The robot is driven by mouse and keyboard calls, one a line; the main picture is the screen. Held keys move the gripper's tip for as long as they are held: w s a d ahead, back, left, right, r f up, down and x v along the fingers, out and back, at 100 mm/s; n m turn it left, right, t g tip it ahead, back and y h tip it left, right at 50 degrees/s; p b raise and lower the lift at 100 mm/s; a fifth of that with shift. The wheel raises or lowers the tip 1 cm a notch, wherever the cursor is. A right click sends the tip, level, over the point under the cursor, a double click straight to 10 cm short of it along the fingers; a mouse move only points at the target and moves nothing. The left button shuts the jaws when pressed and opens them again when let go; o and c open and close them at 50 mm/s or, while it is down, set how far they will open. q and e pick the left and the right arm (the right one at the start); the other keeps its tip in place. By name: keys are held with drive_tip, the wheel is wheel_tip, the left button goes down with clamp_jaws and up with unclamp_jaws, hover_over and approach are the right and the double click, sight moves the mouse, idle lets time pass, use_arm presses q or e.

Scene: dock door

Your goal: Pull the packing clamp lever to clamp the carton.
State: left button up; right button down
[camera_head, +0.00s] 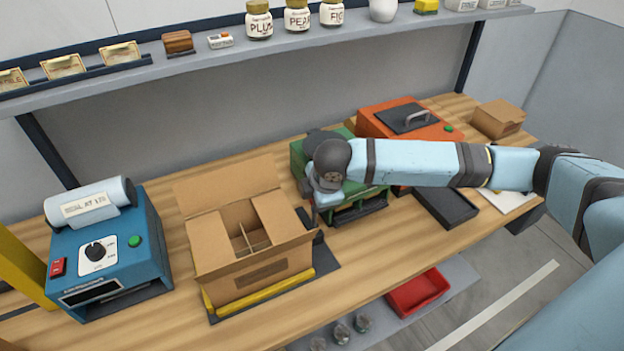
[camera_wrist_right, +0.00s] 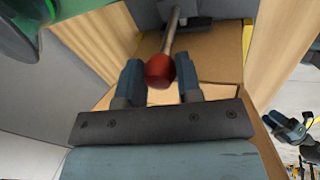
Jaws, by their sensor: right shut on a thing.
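The open carton (camera_head: 250,270) stands upright on a dark clamp base (camera_head: 325,262), with a yellow bar (camera_head: 262,291) along its front edge. The lever (camera_wrist_right: 173,35) has a metal rod and a red ball knob (camera_wrist_right: 160,70). My right gripper (camera_head: 316,208) is at the carton's right side. In the right wrist view its two fingers (camera_wrist_right: 161,82) are shut on the red knob, one on each side. The knob is hidden by the gripper in the head view. My left gripper is not seen in the head view.
A blue machine (camera_head: 110,258) stands left of the carton. A green machine (camera_head: 358,200) is behind my right gripper, and an orange machine (camera_head: 385,118) is farther right. A shelf (camera_head: 200,50) with jars runs along the back. A red bin (camera_head: 418,291) is below the bench.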

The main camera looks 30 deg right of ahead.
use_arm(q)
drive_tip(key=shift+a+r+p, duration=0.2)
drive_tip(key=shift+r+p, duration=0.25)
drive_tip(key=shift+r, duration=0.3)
use_arm(e)
drive_tip(key=s+t, duration=0.1)
drive_tip(key=s+f, duration=0.1)
drive_tip(key=s, duration=0.1)
drive_tip(key=s+f+t, duration=0.1)
drive_tip(key=shift+s+a+t, duration=0.15)
drive_tip(key=shift+s+t, duration=0.15)
drive_tip(key=shift+s, duration=0.05)
drive_tip(key=shift+s+f, duration=0.1)
drive_tip(key=c, duration=0.8)
unclamp_jaws()
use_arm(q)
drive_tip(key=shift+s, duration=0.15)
use_arm(e)
drive_tip(key=shift+r, duration=0.25)
use_arm(q)
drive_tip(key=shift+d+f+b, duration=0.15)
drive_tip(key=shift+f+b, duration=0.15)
drive_tip(key=shift+b, duration=0.1)
use_arm(e)
drive_tip(key=v, duration=1.3)
drive_tip(key=shift+s+a+r, duration=0.1)
drive_tip(key=shift+s+r, duration=0.1)
drive_tip(key=shift+r, duration=0.1)
